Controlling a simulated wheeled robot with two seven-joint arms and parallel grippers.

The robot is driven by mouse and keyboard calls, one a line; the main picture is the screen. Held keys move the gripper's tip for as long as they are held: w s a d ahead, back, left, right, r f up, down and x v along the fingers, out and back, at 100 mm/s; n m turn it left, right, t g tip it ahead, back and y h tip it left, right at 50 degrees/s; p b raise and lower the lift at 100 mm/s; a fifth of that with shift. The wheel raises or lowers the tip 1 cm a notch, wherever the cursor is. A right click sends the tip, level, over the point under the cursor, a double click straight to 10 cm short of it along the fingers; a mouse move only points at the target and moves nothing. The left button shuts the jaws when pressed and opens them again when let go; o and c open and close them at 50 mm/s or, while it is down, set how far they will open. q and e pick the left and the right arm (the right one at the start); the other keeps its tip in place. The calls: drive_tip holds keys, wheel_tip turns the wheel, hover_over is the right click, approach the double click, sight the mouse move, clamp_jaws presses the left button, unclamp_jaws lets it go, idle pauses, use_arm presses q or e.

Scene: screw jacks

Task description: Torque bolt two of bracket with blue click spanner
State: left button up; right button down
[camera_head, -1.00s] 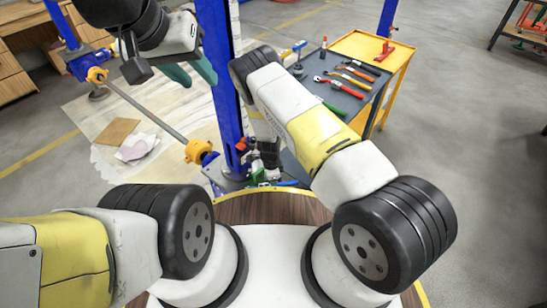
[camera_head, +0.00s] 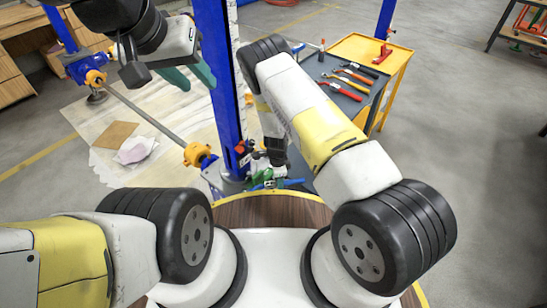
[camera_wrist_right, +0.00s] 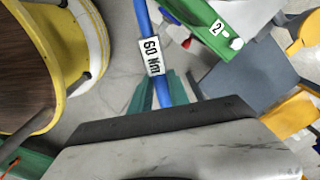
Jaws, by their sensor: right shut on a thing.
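The blue click spanner (camera_wrist_right: 141,20) runs from the top edge of the right wrist view down between my fingers. It carries a white "60 Nm" tag; its upper end is out of frame. My right gripper (camera_wrist_right: 162,92) is shut on the spanner with its teal fingers. A green part (camera_wrist_right: 205,14) with a "2" tag and a pale round bolt-like end lies to its right, apparently the bracket. In the head view, blue and green pieces show small at the column foot, and the spanner (camera_head: 292,183) is partly hidden there. My left gripper (camera_head: 190,77) is open and empty at upper left.
A blue column (camera_head: 220,100) stands in the middle. A grey and yellow tool cart (camera_head: 352,101) with several hand tools is at right, partly behind my right arm. A grey rod (camera_head: 145,115) with yellow collars runs left of the column.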

drive_tip(key=shift+w+d+r, duration=0.1)
drive_tip(key=shift+d+r, duration=0.1)
drive_tip(key=shift+d, duration=0.35)
drive_tip(key=shift+w+d+r, duration=0.1)
drive_tip(key=shift+d+r, duration=0.05)
drive_tip(key=shift+d, duration=0.35)
